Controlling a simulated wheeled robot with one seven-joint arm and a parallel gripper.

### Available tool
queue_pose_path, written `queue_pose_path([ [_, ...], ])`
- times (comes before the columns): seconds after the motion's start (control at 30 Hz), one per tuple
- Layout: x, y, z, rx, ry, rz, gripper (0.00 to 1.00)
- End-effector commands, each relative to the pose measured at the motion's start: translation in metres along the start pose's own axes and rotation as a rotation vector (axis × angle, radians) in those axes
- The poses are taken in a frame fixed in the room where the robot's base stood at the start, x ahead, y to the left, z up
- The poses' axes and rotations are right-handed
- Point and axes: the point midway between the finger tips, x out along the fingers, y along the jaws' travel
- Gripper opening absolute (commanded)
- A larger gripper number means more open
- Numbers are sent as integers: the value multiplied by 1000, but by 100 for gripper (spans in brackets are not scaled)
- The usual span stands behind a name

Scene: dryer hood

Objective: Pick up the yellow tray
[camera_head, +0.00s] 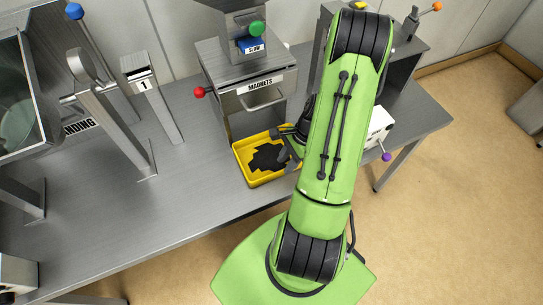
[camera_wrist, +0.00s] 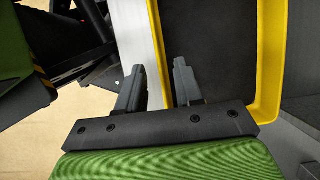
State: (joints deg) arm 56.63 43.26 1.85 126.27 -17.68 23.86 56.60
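The yellow tray (camera_head: 243,170) sits on the grey metal table, below the MAGNETS unit, with a dark patch of material (camera_head: 265,156) on its floor. In the wrist view, a yellow wall of the tray (camera_wrist: 268,60) shows at the right and another runs between my two fingers. My gripper (camera_wrist: 159,68) is open, with one finger inside the tray and one outside. Gaps show between the fingers and the wall. In the head view, my gripper (camera_head: 287,134) is at the tray's right side, partly hidden by my green arm.
The MAGNETS unit (camera_head: 249,92) with a red knob stands right behind the tray. A white box with a purple knob (camera_head: 379,128) is to the right of my arm. Upright metal posts (camera_head: 152,98) stand to the left. The table front left of the tray (camera_head: 150,215) is clear.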

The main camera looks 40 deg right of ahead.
Motion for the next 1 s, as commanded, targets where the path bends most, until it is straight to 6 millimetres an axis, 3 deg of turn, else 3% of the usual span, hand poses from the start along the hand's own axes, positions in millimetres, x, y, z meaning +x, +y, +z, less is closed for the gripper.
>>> queue_pose_path([
  [0.1, 26, 2, -2, 1, -3, 5, 35],
  [0.27, 47, 2, -2, -1, -2, 3, 35],
  [0.47, 47, 1, -2, -1, 0, 1, 35],
  [0.7, 47, 1, -2, -1, 0, 1, 1],
  [1.0, 46, 1, -2, -2, 0, 0, 0],
])
